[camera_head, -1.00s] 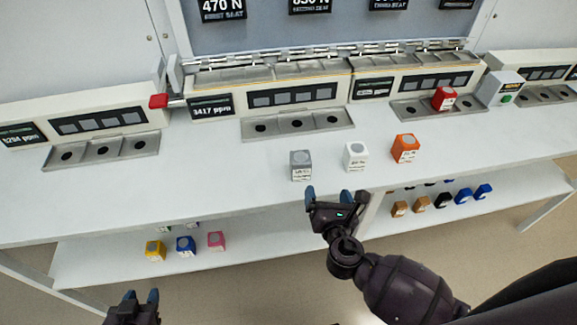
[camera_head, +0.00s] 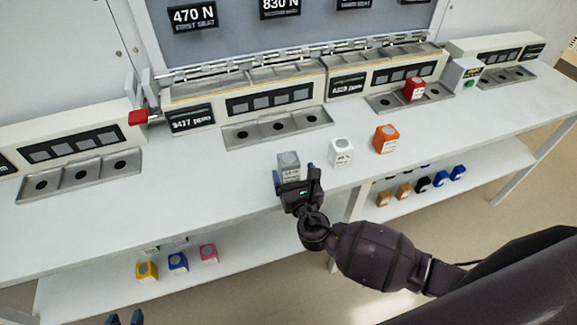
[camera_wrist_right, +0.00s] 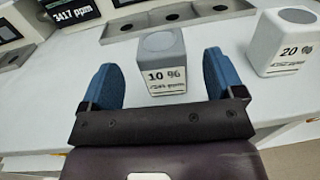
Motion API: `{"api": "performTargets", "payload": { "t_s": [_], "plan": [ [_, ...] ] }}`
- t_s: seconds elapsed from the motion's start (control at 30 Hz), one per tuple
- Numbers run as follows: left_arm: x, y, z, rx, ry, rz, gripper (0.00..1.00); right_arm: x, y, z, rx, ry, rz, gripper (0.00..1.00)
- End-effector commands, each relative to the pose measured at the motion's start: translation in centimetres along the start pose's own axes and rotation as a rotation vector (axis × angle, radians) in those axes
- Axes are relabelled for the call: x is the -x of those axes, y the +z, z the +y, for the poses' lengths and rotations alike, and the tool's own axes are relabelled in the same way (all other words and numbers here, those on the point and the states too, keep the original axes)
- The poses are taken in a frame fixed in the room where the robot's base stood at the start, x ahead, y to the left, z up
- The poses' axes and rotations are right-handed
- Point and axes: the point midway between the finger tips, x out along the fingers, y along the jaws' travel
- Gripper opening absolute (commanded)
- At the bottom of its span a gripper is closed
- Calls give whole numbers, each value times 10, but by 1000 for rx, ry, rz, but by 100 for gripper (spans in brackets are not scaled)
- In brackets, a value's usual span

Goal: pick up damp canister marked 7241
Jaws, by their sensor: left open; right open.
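A grey canister (camera_head: 289,160) stands upright on the bench near its front edge. In the right wrist view the grey canister (camera_wrist_right: 161,63) has a label reading "10 %", with smaller print below that I cannot read clearly. My left gripper (camera_head: 125,319) is open and empty at the bottom left edge.
An orange canister (camera_head: 386,139) stands further right, and a red one (camera_head: 414,89) sits in a tray (camera_head: 380,102). An empty three-well tray (camera_head: 235,138) lies behind the grey canister. The lower shelf (camera_head: 95,285) holds several coloured canisters. The bench left of the grey canister is clear.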

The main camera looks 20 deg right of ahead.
Motion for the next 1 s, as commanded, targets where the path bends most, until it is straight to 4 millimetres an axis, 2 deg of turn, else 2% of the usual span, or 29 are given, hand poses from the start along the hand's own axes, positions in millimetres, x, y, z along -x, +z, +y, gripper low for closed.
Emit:
{"api": "performTargets", "payload": {
  "t_s": [0.17,0.5,0.8,1.0],
  "plan": [
    [0,0,0,0,0,-2,43,-11,-1,0,0,0,0,87],
    [3,1,-1,0,-1,-7,43,-51,-4,-1,-1,0,1,87],
    [3,2,-1,-1,-1,-8,43,-55,-4,-1,-2,1,1,87],
    [3,2,-1,-1,-1,-8,43,-55,-4,-1,-2,0,1,58]
  ]
}}
